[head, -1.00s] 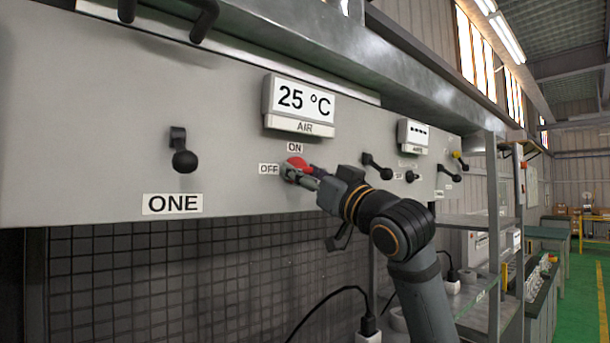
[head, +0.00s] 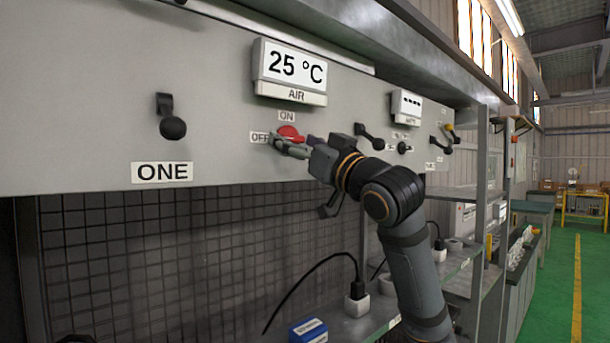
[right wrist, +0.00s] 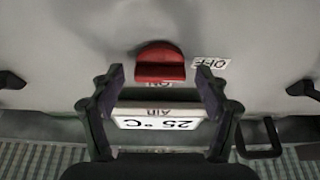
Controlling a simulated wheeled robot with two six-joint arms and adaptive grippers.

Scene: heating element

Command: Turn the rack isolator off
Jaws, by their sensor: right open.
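The rack isolator is a red knob (head: 290,132) on the grey panel, between an ON label (head: 286,116) above and an OFF label (head: 259,137) at its left. My right gripper (head: 279,146) is at the knob, its fingers partly covering it in the head view. In the right wrist view, which is upside down, the red knob (right wrist: 160,66) lies between and slightly beyond the open fingertips (right wrist: 160,78). I see gaps on both sides. The knob's wide face runs left to right there, roughly level with the OFF label. My left gripper is not in view.
A 25 °C AIR display (head: 290,72) juts out above the knob. A black lever (head: 171,118) above the ONE label is to the left, and more black levers (head: 369,136) are to the right. Below are mesh, a shelf, a cable and a blue box (head: 308,331).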

